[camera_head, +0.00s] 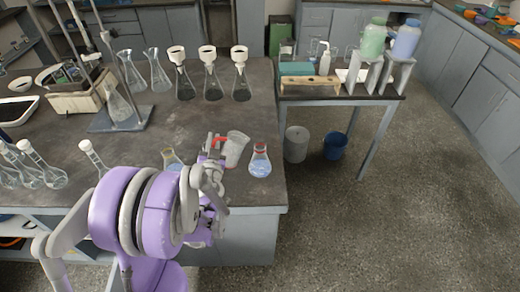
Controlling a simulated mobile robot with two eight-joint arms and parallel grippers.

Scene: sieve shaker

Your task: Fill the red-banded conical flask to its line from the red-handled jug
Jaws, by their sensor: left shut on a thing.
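The red-banded conical flask (260,163) stands upright near the front right corner of the dark bench, with a red band at its neck and pale blue liquid in it. The clear jug (236,149) is just left of it, slightly tilted with its top to the right. The jug's red handle (219,142) is on its left side. My left gripper (213,148) is shut on the jug at the handle; the arm partly hides the fingers. I cannot tell how far the jug is above the bench. My right gripper is not in view.
Another conical flask (172,159) stands left of my gripper, partly behind my arm. Several flasks with white-topped necks (210,75) stand at the back. A retort stand (118,115) and stoppered flasks are to the left. Right of the bench is open floor with a grey bin (296,145) and blue bucket (335,146).

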